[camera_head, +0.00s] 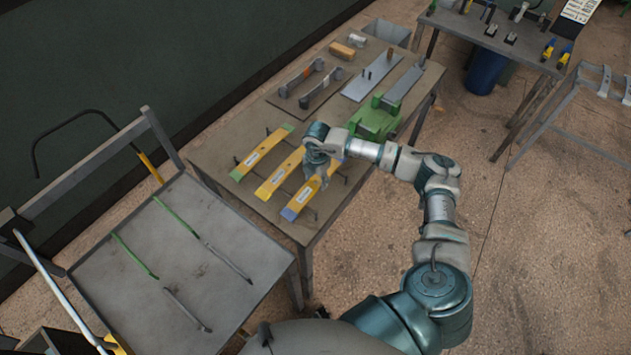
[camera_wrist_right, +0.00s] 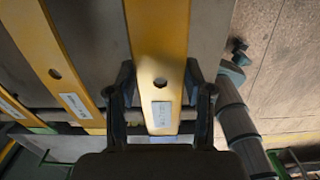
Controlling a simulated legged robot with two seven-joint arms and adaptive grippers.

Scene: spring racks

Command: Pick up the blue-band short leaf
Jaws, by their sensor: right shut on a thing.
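The blue-band short leaf (camera_head: 303,197) is a yellow strip with a blue end, at the front of the row of leaves on the table. My right gripper (camera_head: 317,178) is over its middle part and covers some of it. In the right wrist view the leaf (camera_wrist_right: 160,50) runs between the two fingers of my right gripper (camera_wrist_right: 161,80), which is shut on it. A dark hole and a pale label show on the leaf. I cannot tell whether it is clear of its supports. My left gripper is not in view.
A yellow leaf (camera_head: 270,185) and a green-ended leaf (camera_head: 250,161) lie alongside. A green fixture (camera_head: 375,119) stands just beyond my right arm. Thin dark pegs stand between the leaves.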

